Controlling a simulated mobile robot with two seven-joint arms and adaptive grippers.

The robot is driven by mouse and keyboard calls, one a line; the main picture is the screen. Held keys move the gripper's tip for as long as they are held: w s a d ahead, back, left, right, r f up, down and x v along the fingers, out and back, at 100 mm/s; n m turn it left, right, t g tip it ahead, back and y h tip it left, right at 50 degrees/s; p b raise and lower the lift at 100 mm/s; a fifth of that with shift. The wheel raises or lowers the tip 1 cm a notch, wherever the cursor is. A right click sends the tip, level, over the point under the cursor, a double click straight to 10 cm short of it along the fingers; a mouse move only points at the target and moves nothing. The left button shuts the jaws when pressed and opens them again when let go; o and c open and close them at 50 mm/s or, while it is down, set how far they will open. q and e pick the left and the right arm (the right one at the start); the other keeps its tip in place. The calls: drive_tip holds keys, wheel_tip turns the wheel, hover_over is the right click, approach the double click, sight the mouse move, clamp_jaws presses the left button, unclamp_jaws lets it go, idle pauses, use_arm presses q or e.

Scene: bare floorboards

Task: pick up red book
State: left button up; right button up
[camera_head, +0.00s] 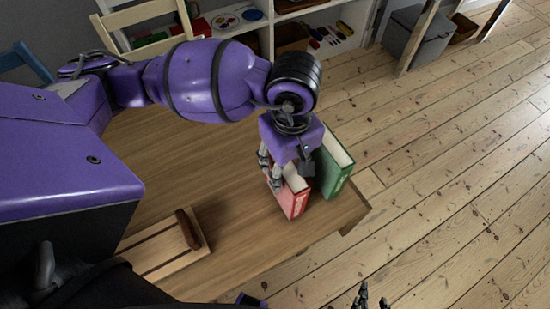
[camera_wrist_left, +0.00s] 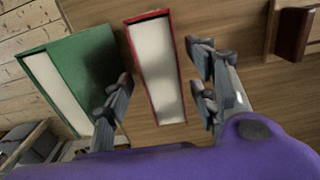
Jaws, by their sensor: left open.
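The red book (camera_head: 292,196) stands upright on the wooden table near its right end. My left gripper (camera_head: 284,172) is above it, fingers pointing down. In the left wrist view the red book (camera_wrist_left: 157,70) lies between the open fingers of the left gripper (camera_wrist_left: 160,88). Its pale page edge faces the camera. A gap shows between the book and the fingers on each side. In the head view the gripper hides part of the book. Fingertips of my right gripper (camera_head: 371,297) show at the bottom edge of the head view, away from the book; the rest is cut off.
A green book (camera_head: 333,163) stands close beside the red book, and also shows in the left wrist view (camera_wrist_left: 82,72). A wooden board with a dark brown piece (camera_head: 188,229) lies at the table's near side. Shelves and a chair stand behind; floorboards are clear on the right.

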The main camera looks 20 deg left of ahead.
use_arm(q)
wheel_tip(320, 180, down, 5)
drive_tip(key=shift+s+f+p, duration=0.15)
drive_tip(key=shift+f+p, duration=0.05)
drive_tip(key=shift+p, duration=0.1)
clamp_jaws()
